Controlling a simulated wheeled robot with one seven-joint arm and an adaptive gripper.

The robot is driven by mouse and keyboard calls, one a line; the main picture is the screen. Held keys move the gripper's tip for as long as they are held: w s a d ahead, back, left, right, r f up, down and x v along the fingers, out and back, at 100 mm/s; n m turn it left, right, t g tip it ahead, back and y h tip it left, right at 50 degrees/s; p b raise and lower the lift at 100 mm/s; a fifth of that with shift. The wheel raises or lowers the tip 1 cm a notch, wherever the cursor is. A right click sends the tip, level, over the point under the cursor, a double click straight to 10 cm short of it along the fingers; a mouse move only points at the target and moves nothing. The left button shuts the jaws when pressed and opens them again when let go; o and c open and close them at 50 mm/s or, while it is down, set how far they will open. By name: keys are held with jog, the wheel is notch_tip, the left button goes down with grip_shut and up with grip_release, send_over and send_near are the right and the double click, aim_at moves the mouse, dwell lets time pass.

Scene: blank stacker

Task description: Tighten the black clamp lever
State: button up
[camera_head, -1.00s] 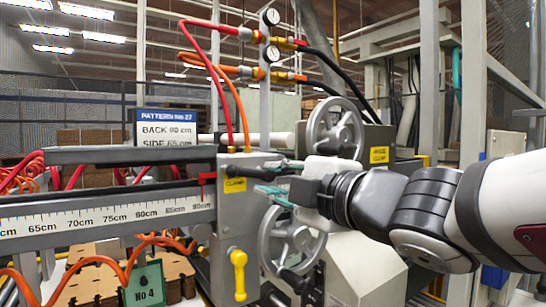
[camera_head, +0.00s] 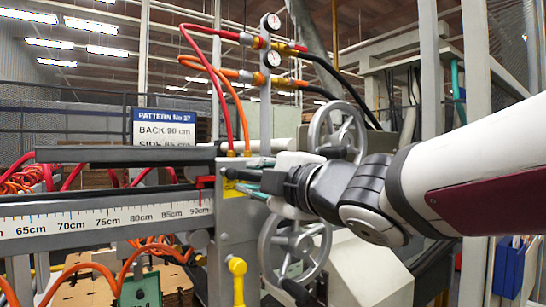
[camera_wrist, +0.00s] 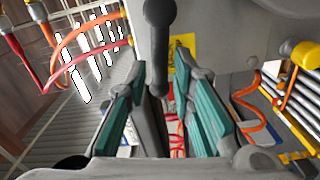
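The black clamp lever (camera_wrist: 157,55) shows in the wrist view as a dark rounded bar hanging from the grey clamp block (camera_wrist: 200,30), its end between my fingers. In the head view the lever (camera_head: 242,174) sticks out rightward from the block above the yellow clamp label (camera_head: 229,188), partly hidden by my gripper. My gripper (camera_head: 244,187) is at the block's right side. In the wrist view its teal-padded fingers (camera_wrist: 159,78) are apart, one on each side of the lever's end, with gaps visible. Whether either pad touches the lever is unclear.
A grey handwheel (camera_head: 295,250) sits just below my gripper, and another (camera_head: 337,133) stands behind it. A yellow handle (camera_head: 237,280) hangs lower on the block. A scale rail (camera_head: 105,218) runs left. Orange and red hoses (camera_head: 215,75) rise above.

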jog(key=shift+b+x, duration=0.35)
jog(key=shift+x, duration=0.75)
jog(key=shift+w, duration=0.1)
jog(key=shift+r+m+p, duration=0.35)
jog(key=shift+m+p, duration=0.15)
jog(key=shift+p, duration=0.25)
jog(key=shift+d+r+m+p, duration=0.1)
jog(key=shift+r+m+p, duration=0.2)
jog(key=shift+m+p, duration=0.5)
jog(key=shift+w+d+r+m+p, duration=0.15)
jog(key=shift+r+m+p, duration=0.2)
jog(key=shift+m+p, duration=0.8)
jog(key=shift+d+r+p, duration=0.1)
jog(key=shift+r+p, duration=0.1)
jog(key=shift+p, duration=0.7)
jog(key=shift+w+d+r+m+p, duration=1.1)
jog(key=shift+d+m+p, duration=0.75)
jog(key=shift+m+p, duration=3.55)
jog(key=p+v, duration=0.3)
jog(key=v, duration=0.5)
jog(key=shift+s+d+m+p, duration=0.3)
jog(key=shift+m, duration=0.15)
